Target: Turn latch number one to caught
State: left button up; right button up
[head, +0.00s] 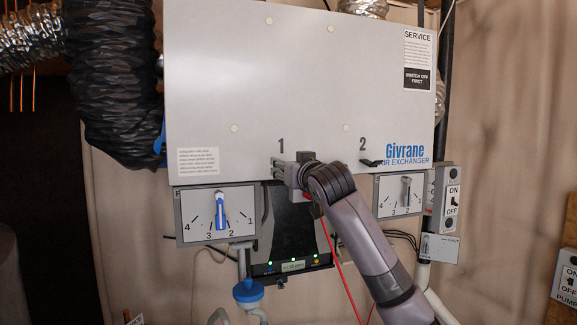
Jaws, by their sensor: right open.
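The grey panel of the air exchanger (290,75) carries a printed number 1 and number 2 near its lower edge. My right gripper (280,170) is open just below the number 1, at the panel's lower edge. The gripper and wrist cover the place of latch one, so I cannot tell its position or whether the fingers touch it. Latch two (371,162) is a small black lever below the number 2, lying roughly sideways. My left gripper is not in view.
Below the panel are a left dial (220,212) with a blue pointer, a right dial (405,190) with a grey pointer, and a black unit (290,240) with green lights. An on/off switch (451,198) sits at right. A black duct (115,80) hangs at left.

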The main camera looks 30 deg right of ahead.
jog(key=shift+c, duration=0.4)
jog(key=shift+c, duration=1.3)
jog(key=shift+d, duration=0.2)
jog(key=c, duration=0.5)
jog(key=shift+f, duration=0.1)
grip_shut()
jog(key=shift+a, duration=0.1)
